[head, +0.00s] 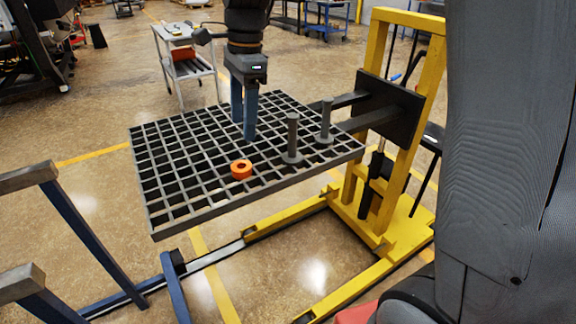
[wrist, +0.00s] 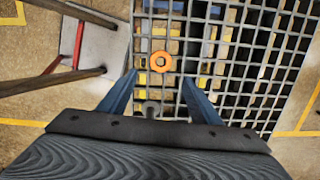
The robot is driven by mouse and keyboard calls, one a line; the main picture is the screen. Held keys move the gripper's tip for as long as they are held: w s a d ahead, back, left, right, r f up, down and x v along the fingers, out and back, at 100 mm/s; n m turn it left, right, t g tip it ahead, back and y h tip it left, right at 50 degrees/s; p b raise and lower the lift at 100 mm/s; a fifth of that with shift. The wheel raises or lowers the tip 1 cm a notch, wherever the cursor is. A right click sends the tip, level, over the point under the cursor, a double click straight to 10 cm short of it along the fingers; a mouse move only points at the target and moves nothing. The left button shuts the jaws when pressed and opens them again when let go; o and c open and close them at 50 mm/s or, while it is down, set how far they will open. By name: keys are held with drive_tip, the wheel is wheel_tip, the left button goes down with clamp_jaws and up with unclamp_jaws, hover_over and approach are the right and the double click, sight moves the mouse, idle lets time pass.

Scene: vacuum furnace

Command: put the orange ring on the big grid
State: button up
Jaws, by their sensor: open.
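The orange ring (head: 241,169) lies flat on the big dark grid (head: 180,131), near its front edge. My gripper (head: 244,128) points down over the grid behind the ring, apart from it. Its two blue fingers are spread with nothing held between them. In the wrist view the ring (wrist: 160,62) shows just beyond the gap between the fingertips (wrist: 158,78), with its hole open toward me. The grid bars (wrist: 225,45) show around and beneath it.
Two grey posts on round bases, a nearer one (head: 292,138) and a farther one (head: 326,121), stand on the grid right of the ring. A yellow lift frame (head: 378,225) carries the grid. Blue-legged supports (head: 95,240) stand at left. Much of the grid's left is clear.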

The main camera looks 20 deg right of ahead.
drive_tip(key=s+d+f+n+t+h, duration=0.1)
drive_tip(key=s+d+f+n, duration=1.1)
drive_tip(key=s+n, duration=0.3)
drive_tip(key=shift+s+d+f+n+t, duration=0.3)
drive_tip(key=shift+d+f, duration=0.1)
drive_tip(key=shift+f, duration=0.1)
drive_tip(key=shift+w, duration=0.1)
